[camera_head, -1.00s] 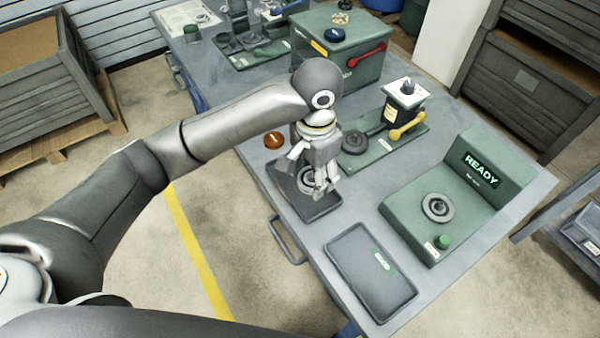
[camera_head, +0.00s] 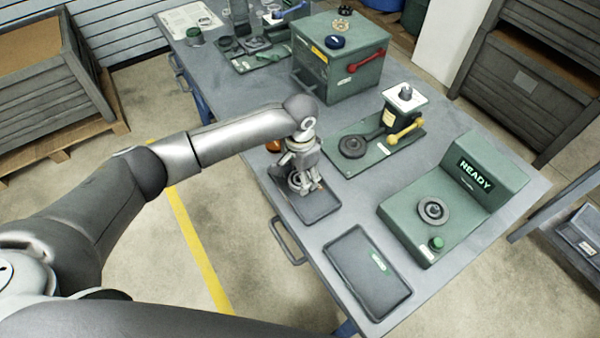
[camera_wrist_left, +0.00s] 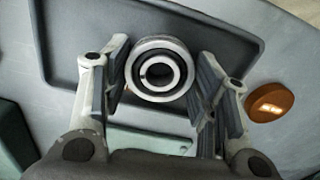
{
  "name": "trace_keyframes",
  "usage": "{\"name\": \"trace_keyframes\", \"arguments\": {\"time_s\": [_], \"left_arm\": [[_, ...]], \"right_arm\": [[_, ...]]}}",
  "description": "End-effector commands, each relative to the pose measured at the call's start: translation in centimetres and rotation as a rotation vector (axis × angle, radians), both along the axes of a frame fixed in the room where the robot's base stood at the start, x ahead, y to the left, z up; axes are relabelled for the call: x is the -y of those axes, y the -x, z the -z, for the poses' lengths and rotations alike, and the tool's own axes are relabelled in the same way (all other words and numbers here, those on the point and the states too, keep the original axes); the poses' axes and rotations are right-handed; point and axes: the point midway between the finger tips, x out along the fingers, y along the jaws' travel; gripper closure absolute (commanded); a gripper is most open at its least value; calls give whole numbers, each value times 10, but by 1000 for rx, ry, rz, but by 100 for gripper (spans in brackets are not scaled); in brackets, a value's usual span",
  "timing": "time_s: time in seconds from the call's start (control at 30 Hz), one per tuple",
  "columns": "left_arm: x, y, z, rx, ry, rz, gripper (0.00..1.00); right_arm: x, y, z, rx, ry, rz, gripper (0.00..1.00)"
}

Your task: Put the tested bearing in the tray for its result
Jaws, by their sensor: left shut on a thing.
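My left gripper (camera_head: 304,188) points down over a dark grey tray (camera_head: 322,212) near the table's left edge. It is shut on the bearing (camera_wrist_left: 160,70), a ring with a pale rim and dark bore. In the left wrist view the bearing sits between the two fingers (camera_wrist_left: 163,95), above the tray floor (camera_wrist_left: 60,35). I cannot tell whether it touches the tray. A second dark tray (camera_head: 352,262) with a green label lies empty nearer the front. The green test stand (camera_head: 405,215) shows READY on its screen (camera_head: 474,174) and has a dark round seat (camera_head: 433,211). My right gripper is out of view.
An amber disc (camera_wrist_left: 268,102) lies beside the tray. A green fixture with a yellow handle (camera_head: 407,130) and a green box with a red handle (camera_head: 340,75) stand behind. The table between the front tray and test stand is clear.

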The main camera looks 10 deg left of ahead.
Motion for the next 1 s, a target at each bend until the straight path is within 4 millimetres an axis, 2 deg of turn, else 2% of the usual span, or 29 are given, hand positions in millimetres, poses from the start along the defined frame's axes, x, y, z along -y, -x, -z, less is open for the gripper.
{"name": "trace_keyframes", "arguments": {"time_s": [0.23, 0.27, 0.4, 0.77, 0.87, 1.0], "left_arm": [[0, 0, 3, 0, 1, -1, 77], [0, 0, 3, -1, 1, -1, 42], [0, 0, 2, 0, 0, -1, 25], [0, 0, 0, 1, 1, -1, 25], [0, -1, -8, 2, 2, -1, 25], [1, -1, -34, 5, 3, 0, 25]], "right_arm": [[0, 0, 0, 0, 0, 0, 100], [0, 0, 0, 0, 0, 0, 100], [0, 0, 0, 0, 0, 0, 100], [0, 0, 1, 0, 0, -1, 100], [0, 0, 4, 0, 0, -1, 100], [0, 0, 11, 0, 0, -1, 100]]}}
